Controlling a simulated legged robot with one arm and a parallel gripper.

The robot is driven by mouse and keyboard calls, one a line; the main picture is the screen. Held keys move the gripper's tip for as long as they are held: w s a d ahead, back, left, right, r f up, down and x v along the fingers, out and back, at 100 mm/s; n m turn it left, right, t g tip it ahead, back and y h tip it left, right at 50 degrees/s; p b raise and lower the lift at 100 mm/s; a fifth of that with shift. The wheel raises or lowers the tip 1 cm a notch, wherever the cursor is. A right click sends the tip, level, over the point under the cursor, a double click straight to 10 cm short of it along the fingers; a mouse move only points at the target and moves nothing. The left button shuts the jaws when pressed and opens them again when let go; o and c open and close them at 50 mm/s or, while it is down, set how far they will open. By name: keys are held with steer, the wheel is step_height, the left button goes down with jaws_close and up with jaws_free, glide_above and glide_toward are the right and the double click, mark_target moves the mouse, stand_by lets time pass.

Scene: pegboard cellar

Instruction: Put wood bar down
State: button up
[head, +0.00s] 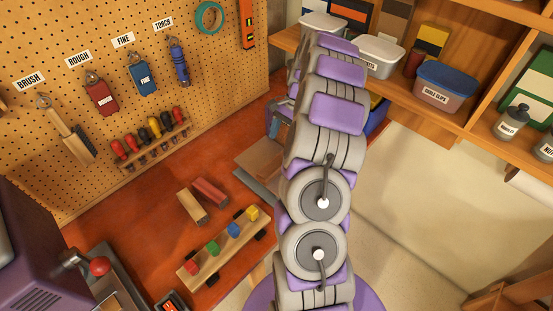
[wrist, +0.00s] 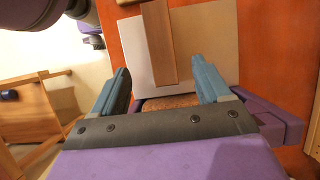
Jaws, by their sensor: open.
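A light-brown wood bar (wrist: 158,42) lies lengthwise on a pale square board (wrist: 200,45) in the wrist view. Its near end lies between and beyond my fingertips. My gripper (wrist: 163,82) is open, with its two blue fingers apart and nothing between their tips. A speckled brown surface (wrist: 172,102) shows between the fingers, close to the palm. In the head view my gripper (head: 276,123) is at the back of the red-brown bench, mostly hidden behind my arm. A brown flat piece (head: 262,157) shows beside it; whether this is the wood bar is unclear.
A wooden block (head: 192,206) and a red-topped block (head: 210,190) lie on the bench (head: 130,215). A toy plank with coloured cubes (head: 218,250) is nearer. The pegboard (head: 120,70) stands behind; shelves with bins (head: 445,85) are at right.

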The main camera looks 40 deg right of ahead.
steer(key=s+a+r+n+h, duration=0.1)
steer(key=s+a+r+n, duration=0.2)
steer(key=a, duration=0.5)
steer(key=s+a+r+n+g, duration=0.1)
steer(key=a+r+n, duration=0.2)
steer(key=a+r, duration=0.3)
steer(key=s+a+r+n+h, duration=0.1)
steer(key=a+r+n, duration=0.2)
steer(key=a, duration=0.6)
steer(key=s+a+n+h, duration=0.1)
steer(key=s+a+n, duration=0.3)
steer(key=s, duration=0.7)
steer(key=s+a+n+h, duration=0.1)
steer(key=s+a+n, duration=0.3)
steer(key=s, duration=0.7)
steer(key=shift+a+h, duration=0.3)
steer(key=shift+a, duration=0.25)
steer(key=shift+f, duration=0.2)
